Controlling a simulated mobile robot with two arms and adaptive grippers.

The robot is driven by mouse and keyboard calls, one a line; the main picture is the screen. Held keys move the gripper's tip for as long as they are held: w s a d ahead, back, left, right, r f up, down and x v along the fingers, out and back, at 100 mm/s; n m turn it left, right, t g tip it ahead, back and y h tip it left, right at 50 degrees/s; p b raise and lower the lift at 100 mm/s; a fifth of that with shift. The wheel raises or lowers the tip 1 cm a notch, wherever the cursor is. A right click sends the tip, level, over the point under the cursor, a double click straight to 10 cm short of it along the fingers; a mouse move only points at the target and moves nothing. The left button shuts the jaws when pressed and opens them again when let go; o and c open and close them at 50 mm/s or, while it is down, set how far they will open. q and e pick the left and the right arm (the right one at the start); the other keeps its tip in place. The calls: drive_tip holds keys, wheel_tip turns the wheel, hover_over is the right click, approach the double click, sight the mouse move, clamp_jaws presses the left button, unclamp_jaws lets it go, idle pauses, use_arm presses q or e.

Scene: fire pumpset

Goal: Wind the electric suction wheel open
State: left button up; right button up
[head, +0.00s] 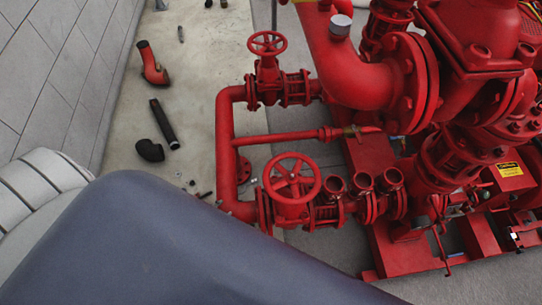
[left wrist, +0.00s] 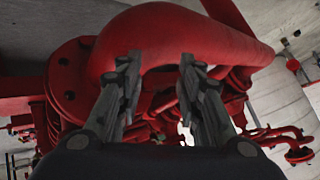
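Two red handwheels show in the head view. A larger spoked wheel (head: 291,178) sits on a valve in the lower middle, and a smaller wheel (head: 267,43) sits on the upper valve. No label tells which is the electric suction wheel. My left gripper (left wrist: 160,68) shows in the left wrist view with its two fingers apart and nothing between them. A thick red curved pipe (left wrist: 190,35) lies beyond the fingertips. I cannot make out a handwheel for sure in that view. In the head view my arm hides the lower left, and I cannot see the gripper fingers. My right gripper is not in view.
Red pump pipework (head: 350,75) with flanges fills the right side. A thin red pipe (head: 285,138) runs between the two valves. Loose fittings lie on the pale floor at left, including a red elbow (head: 152,65) and a black tube (head: 163,123). A grey wall (head: 60,75) stands left.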

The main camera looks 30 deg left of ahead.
use_arm(q)
drive_tip(key=w+a+r+m+t+b, duration=0.1)
drive_tip(key=w, duration=0.1)
drive_tip(key=w+a+r+m+t+h+b, duration=0.1)
drive_tip(key=w+r+b, duration=0.1)
drive_tip(key=w, duration=0.1)
drive_tip(key=w+r+m+t+b, duration=0.1)
drive_tip(key=w+r+t, duration=0.1)
drive_tip(key=w, duration=0.1)
drive_tip(key=shift+w+a+m+h, duration=0.15)
drive_tip(key=shift+a+m+h, duration=0.15)
drive_tip(key=shift+a+m, duration=0.1)
drive_tip(key=w+r+m+t+h+b, duration=0.2)
drive_tip(key=w+r+m+h+b, duration=0.25)
drive_tip(key=r, duration=0.25)
drive_tip(key=m+g+h+b, duration=0.6)
drive_tip(key=m+h+b, duration=0.3)
drive_tip(key=m, duration=0.6)
approach(268, 170)
drive_tip(key=x, duration=1)
drive_tip(key=shift+d+f, duration=0.1)
drive_tip(key=shift+f, duration=0.25)
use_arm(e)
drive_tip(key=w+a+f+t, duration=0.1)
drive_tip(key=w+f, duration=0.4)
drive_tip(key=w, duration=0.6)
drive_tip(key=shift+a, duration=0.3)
use_arm(q)
drive_tip(key=shift+w, duration=0.1)
clamp_jaws()
